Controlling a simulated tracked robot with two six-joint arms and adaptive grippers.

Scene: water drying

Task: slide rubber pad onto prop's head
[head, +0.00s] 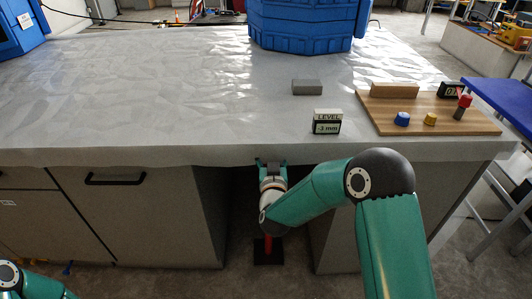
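A red post on a dark square base (268,256), apparently the prop, stands on the floor in the gap under the table. My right arm's wrist covers its upper part, so its head is hidden. My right gripper (271,164) points up at the table's front edge, directly above that base in the picture. Something dark shows between its fingers, but I cannot tell whether it is held. No rubber pad can be clearly made out. Part of my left arm shows at the bottom left corner; its gripper is out of view.
The grey worktable (150,95) has a dark-handled cabinet (130,210) left of the gap. The left tabletop is clear.

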